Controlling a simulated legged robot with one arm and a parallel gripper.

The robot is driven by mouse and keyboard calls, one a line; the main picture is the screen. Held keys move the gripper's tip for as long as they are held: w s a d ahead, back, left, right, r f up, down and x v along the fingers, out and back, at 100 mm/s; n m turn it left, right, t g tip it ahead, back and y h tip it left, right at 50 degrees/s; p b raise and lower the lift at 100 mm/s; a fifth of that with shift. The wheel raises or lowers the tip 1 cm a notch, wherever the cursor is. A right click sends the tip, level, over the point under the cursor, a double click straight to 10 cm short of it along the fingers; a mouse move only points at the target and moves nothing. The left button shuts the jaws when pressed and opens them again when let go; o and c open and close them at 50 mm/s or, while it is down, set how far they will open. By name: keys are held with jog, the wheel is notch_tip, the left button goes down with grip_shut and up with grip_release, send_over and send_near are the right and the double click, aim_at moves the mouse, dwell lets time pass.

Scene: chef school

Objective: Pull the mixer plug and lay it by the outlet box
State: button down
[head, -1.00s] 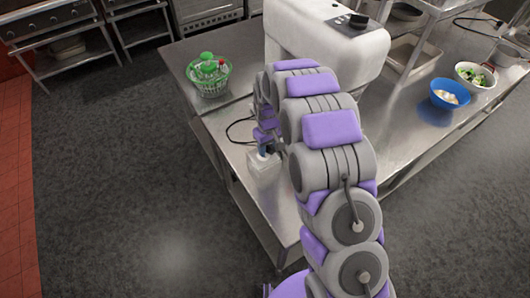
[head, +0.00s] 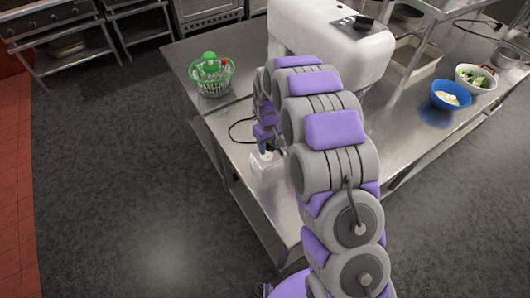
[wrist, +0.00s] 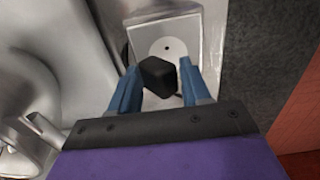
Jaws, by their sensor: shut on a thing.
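My gripper (wrist: 158,70) has its blue fingers on either side of the black mixer plug (wrist: 159,78) and is shut on it. The outlet box (wrist: 195,25) lies beyond the plug in the wrist view. Its round pale socket face and one dark hole show past the plug. I cannot tell whether the prongs are still in the socket. In the head view my gripper (head: 266,146) is just over the pale outlet box (head: 268,174) near the counter's left edge. The white mixer (head: 335,45) stands behind my arm, which hides part of it.
A black cable (head: 236,130) loops on the steel counter (head: 215,112) left of my gripper. A green basket (head: 212,80) sits at the back left corner. A blue bowl (head: 450,95) and a white bowl (head: 475,77) stand far right. Bare counter shows in front of the basket.

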aim_at(269, 143)
jog(key=shift+d+r, duration=0.5)
jog(key=shift+r, duration=0.25)
jog(key=shift+a+r+p, duration=0.3)
jog(key=shift+a+r, duration=0.1)
jog(key=shift+r, duration=0.35)
jog(key=shift+d+r, duration=0.3)
jog(key=shift+r, duration=0.4)
jog(key=shift+a+f, duration=0.1)
jog(key=shift+a, duration=0.05)
